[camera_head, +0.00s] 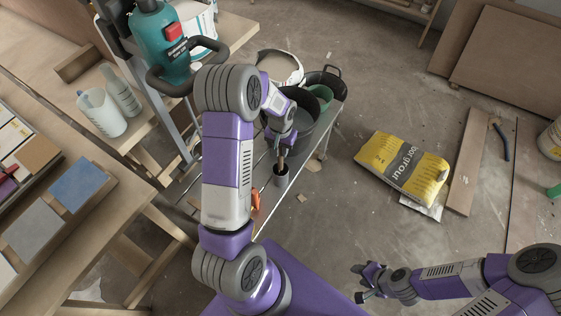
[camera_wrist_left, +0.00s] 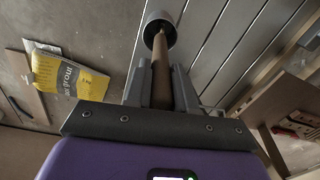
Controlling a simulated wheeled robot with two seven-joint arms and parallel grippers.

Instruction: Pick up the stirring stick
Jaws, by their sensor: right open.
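The stirring stick is a brown wooden rod (camera_wrist_left: 160,72) in the left wrist view, running from between my left fingers to a small grey cup (camera_wrist_left: 158,28). In the head view the cup (camera_head: 281,174) stands on a low grey slatted bench, and the stick (camera_head: 281,160) rises out of it. My left gripper (camera_head: 282,146) is above the cup, with its fingers close on both sides of the stick; it shows in the left wrist view (camera_wrist_left: 160,85) shut on it. The stick's lower end is hidden in the cup. My right gripper (camera_head: 362,282) is open and empty over the floor.
Dark buckets (camera_head: 297,118) stand just behind the cup on the bench. An orange object (camera_head: 255,200) lies near the bench's left edge. A yellow-grey grout bag (camera_head: 403,166) lies on the floor to the right. A teal mixer (camera_head: 160,45) stands at the upper left.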

